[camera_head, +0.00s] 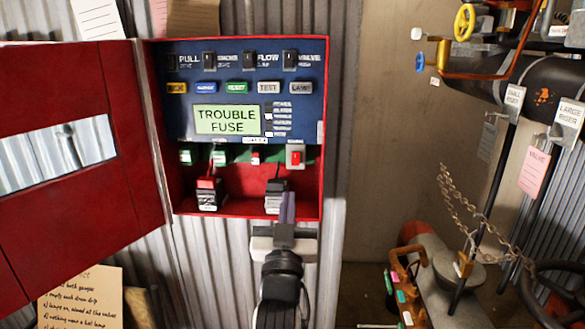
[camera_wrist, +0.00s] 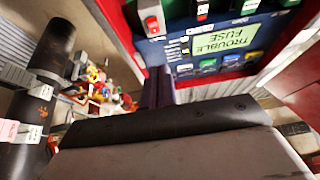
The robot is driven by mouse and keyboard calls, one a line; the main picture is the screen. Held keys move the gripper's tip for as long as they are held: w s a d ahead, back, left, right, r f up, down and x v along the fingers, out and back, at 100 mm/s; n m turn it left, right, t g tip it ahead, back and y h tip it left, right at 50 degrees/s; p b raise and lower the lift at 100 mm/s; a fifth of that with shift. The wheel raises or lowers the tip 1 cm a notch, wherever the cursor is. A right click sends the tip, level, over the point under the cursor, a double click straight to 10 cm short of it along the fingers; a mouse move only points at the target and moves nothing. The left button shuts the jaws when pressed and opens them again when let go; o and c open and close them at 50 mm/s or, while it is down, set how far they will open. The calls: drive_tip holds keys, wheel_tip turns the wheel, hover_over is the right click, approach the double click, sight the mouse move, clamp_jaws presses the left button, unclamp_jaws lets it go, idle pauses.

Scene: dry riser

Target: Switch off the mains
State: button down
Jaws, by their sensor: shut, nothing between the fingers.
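A red rocker switch (camera_head: 296,156) on a pale plate sits at the lower right inside the open red panel box (camera_head: 325,130); which switch is the mains is not legible. My gripper (camera_head: 287,206) is shut and empty, pointing up in front of the box's lower right edge, below the red switch and apart from it. Its fingers hide part of a dark block (camera_head: 273,193) in the box bottom. In the wrist view the shut fingers (camera_wrist: 156,88) are beside the box, whose panel appears turned over.
The display (camera_head: 227,120) reads "TROUBLE FUSE". A black and red block (camera_head: 208,192) stands at the box's lower left. The red door (camera_head: 80,180) is swung open left. At right are a dark pipe (camera_head: 500,85), a hanging chain (camera_head: 455,205) and an orange-brown caddy (camera_head: 405,275).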

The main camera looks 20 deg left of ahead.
sight(294, 159)
drive_tip(key=p+x, duration=0.1)
drive_tip(key=x, duration=0.2)
drive_tip(key=f+p+x, duration=0.1)
drive_tip(key=x, duration=0.2)
drive_tip(key=p+x, duration=0.2)
drive_tip(key=x, duration=0.2)
drive_tip(key=shift+w+a+f, duration=0.15)
drive_tip(key=shift+w+f, duration=0.2)
drive_tip(key=shift+w, duration=0.15)
drive_tip(key=shift+w+a+f, duration=0.1)
drive_tip(key=shift+w+f, duration=0.15)
drive_tip(key=shift+w, duration=0.15)
drive_tip(key=b, duration=0.1)
drive_tip(key=f+b, duration=0.1)
drive_tip(key=b, duration=0.1)
drive_tip(key=shift+w+t, duration=0.25)
drive_tip(key=shift+t, duration=0.15)
drive_tip(key=shift+a+r+p, duration=0.1)
drive_tip(key=shift+r+p, duration=0.2)
drive_tip(key=shift+p, duration=0.1)
drive_tip(key=shift+s+f, duration=0.1)
